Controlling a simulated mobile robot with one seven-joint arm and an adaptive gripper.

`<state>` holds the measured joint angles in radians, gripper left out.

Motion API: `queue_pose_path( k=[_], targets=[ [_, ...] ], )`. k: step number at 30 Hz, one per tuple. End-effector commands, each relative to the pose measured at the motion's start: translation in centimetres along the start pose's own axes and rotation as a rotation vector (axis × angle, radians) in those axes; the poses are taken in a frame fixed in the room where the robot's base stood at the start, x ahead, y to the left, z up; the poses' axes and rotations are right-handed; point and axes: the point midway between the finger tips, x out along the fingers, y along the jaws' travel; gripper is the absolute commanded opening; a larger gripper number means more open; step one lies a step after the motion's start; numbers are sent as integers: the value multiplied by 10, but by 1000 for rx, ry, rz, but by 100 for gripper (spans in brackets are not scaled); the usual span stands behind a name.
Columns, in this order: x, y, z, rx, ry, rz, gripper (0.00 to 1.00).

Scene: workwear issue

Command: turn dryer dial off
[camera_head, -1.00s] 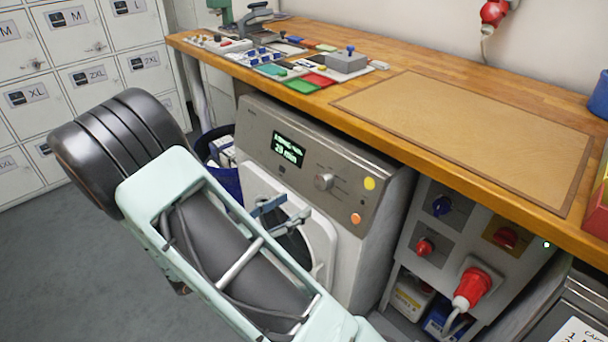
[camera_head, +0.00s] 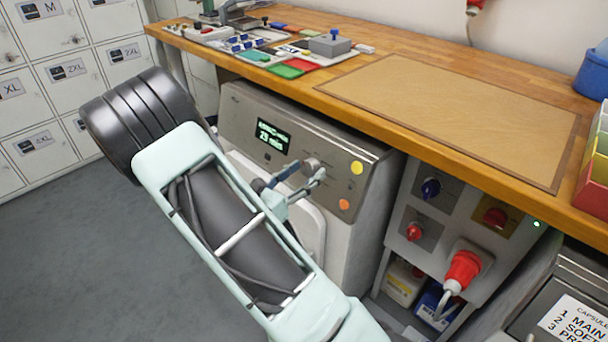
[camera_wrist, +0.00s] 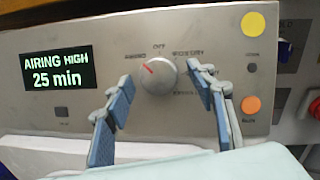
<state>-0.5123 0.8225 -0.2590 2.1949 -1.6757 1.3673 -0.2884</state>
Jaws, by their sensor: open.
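The dryer (camera_head: 236,112) stands under the wooden bench, and its control panel faces me. In the wrist view its round silver dial (camera_wrist: 157,75) has a red pointer line that points up and left, toward the label at its left; "OFF" is printed above the dial. The display (camera_wrist: 57,69) reads "AIRING HIGH 25 min". My gripper (camera_wrist: 160,84) is open, with its blue-padded fingers on either side of the dial. I cannot tell whether they touch it. In the head view my gripper (camera_head: 296,176) is at the panel, partly covering the dial (camera_head: 312,164).
A yellow disc (camera_wrist: 253,24) and an orange disc (camera_wrist: 251,104) are right of the dial. The wooden bench (camera_head: 440,75) overhangs the panel. A switch panel with a red plug (camera_head: 463,270) is to the right. Open floor (camera_head: 75,260) is at left.

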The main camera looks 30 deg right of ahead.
Motion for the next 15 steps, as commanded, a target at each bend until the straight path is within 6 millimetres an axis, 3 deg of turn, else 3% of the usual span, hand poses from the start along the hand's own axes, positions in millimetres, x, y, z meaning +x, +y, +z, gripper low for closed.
queue_pose_path(
  k=[7,15],
  targets=[
    [1,0,0,1,0,0,51],
    [1,0,0,1,0,0,21]
  ],
)
